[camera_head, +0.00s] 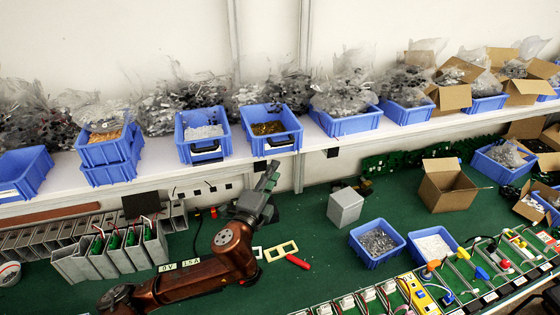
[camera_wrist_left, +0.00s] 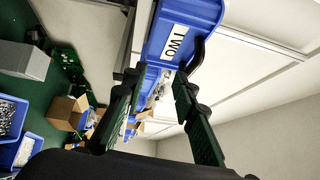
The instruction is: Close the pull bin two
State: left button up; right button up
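In the left wrist view a blue bin labelled TWO (camera_wrist_left: 181,28) is close ahead, with a black handle (camera_wrist_left: 198,52) on its front. In the head view the blue bin (camera_head: 285,142) above my left gripper appears to be the same one; its label is not readable there. It holds small brownish parts and its front reaches to the shelf's edge. My left gripper (camera_head: 269,172) is just below this bin's front. In the wrist view the gripper (camera_wrist_left: 157,78) has its dark green fingers apart, nothing between them. My right gripper is not in view.
A similar bin (camera_head: 207,149) stands left on the white shelf (camera_head: 350,143), among more blue bins, bags and cardboard boxes. Below, the green bench holds a grey box (camera_head: 345,207), open blue bins (camera_head: 377,258), metal units (camera_head: 100,262) and a red-handled tool (camera_head: 298,262).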

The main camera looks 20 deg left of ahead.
aim_at(283, 145)
pick_arm(q)
jog(key=r+n+y+b, duration=0.1)
jog(key=r+b, duration=0.1)
jog(key=w+d+r+n+g+y+b, duration=0.1)
jog(key=r+y+b, duration=0.1)
jog(key=b, duration=0.1)
jog(key=d+r+n+y+b, duration=0.1)
jog(key=r+y+b, duration=0.1)
jog(key=shift+w, duration=0.2)
jog(key=w, duration=0.3)
jog(key=w+a, duration=0.1)
jog(key=w, duration=0.1)
jog(key=shift+w+f, duration=0.1)
jog(key=shift+w, duration=0.3)
jog(key=shift+w+a, duration=0.1)
jog(key=shift+w, duration=0.3)
jog(key=shift+c, duration=0.2)
grip_shut()
